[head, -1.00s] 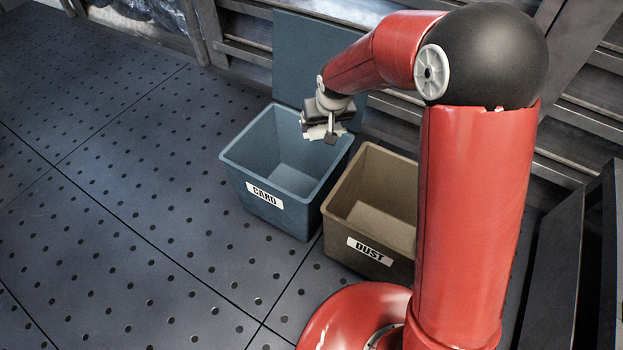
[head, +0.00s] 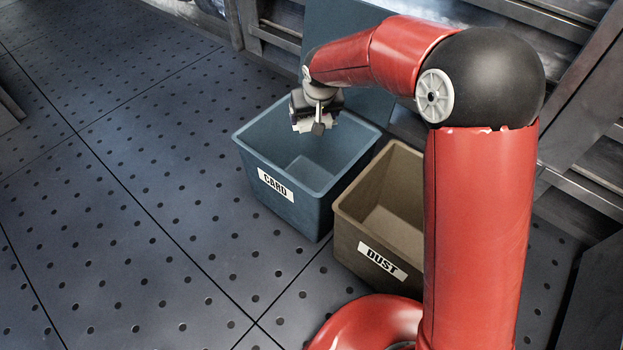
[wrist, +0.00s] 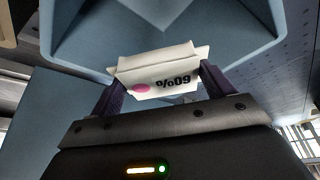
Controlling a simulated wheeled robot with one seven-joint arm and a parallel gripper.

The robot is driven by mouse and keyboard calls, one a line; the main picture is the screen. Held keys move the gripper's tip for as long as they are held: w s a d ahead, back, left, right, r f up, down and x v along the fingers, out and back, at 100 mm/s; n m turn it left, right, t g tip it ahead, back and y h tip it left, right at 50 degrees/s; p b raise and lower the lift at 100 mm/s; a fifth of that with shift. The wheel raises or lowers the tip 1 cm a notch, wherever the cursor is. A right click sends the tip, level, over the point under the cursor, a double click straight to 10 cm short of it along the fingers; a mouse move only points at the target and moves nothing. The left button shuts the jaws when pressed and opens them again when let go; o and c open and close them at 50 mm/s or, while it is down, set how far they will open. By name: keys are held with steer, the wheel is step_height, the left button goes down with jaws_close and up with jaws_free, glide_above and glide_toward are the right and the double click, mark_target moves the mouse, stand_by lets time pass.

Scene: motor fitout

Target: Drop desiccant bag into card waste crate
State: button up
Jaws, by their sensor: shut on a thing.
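The desiccant bag (wrist: 160,70) is a small white packet with a pink dot and "60%" printed on it, upside down in the wrist view. My gripper (head: 317,125) is shut on it; in the wrist view a finger (wrist: 213,80) presses at each side of the bag. The card waste crate (head: 262,160) is blue-grey, open-topped, with a white "CARD" label. In the head view my gripper and the bag are over its opening. The wrist view shows the blue crate's walls (wrist: 245,25) beyond the bag. The crate floor that I can see is bare.
A brown crate (head: 350,235) labelled "DUST" stands right beside the card crate. A blue-grey panel (head: 345,50) stands behind them, with metal rails at the back. The dotted floor (head: 130,220) to the left is clear.

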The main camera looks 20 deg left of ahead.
steer(key=o, duration=1)
steer(key=shift+f, duration=0.1)
steer(key=p+v, duration=0.1)
steer(key=v, duration=0.7)
